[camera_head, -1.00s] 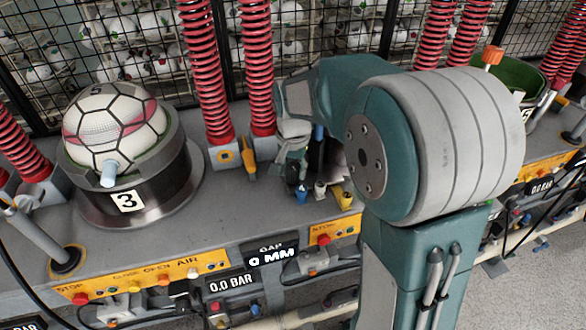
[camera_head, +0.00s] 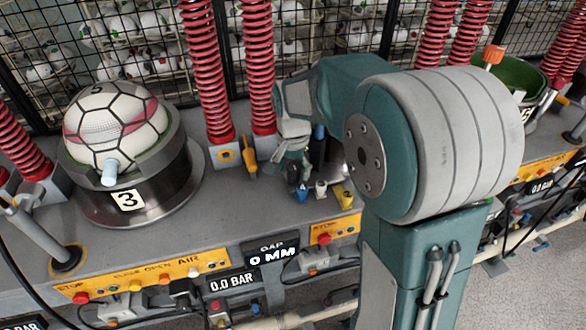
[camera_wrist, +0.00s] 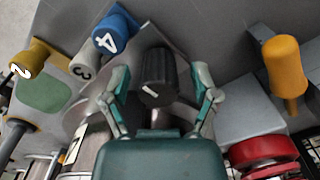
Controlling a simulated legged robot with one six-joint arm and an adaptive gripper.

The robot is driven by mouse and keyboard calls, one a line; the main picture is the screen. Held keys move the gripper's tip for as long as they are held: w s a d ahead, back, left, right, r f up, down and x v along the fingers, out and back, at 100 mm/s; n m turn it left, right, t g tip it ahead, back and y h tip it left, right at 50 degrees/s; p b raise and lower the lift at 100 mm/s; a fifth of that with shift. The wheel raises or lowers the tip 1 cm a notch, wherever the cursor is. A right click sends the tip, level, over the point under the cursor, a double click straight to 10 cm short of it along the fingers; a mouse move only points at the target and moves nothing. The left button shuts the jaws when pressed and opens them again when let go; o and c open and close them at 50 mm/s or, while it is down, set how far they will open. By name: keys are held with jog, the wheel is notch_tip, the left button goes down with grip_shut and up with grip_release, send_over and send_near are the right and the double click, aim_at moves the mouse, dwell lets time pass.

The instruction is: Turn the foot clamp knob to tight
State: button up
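A black ribbed knob (camera_wrist: 157,80) with a white mark on its end shows in the wrist view. The frames do not show which knob is the foot clamp knob, nor its tight setting. My gripper (camera_wrist: 160,76) has its fingers apart on the left and right of the black knob, with a gap visible on each side. In the head view my gripper (camera_head: 292,150) is low behind my arm, by the coloured knobs, and its fingertips are hard to make out. A yellow-orange handle (camera_wrist: 284,72) stands to the right in the wrist view; it also shows in the head view (camera_head: 249,157).
Beside the black knob are a blue knob marked 4 (camera_wrist: 115,32), a grey-white knob marked 3 (camera_wrist: 84,68) and a yellow knob marked 2 (camera_wrist: 30,57). Red springs (camera_head: 258,70) stand behind. A ball (camera_head: 115,125) sits in press 3 (camera_head: 165,190) at left.

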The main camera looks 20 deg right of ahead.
aim_at(292, 165)
jog(key=shift+r, duration=0.1)
notch_tip(292, 165, up, 12)
dwell(0.5)
dwell(0.4)
jog(key=s+f+n+t, duration=0.2)
jog(key=s+n+t, duration=0.3)
jog(key=s, duration=1.5)
jog(key=n, duration=0.2)
jog(key=shift+s+n+t, duration=0.3)
jog(key=shift+s+n, duration=0.1)
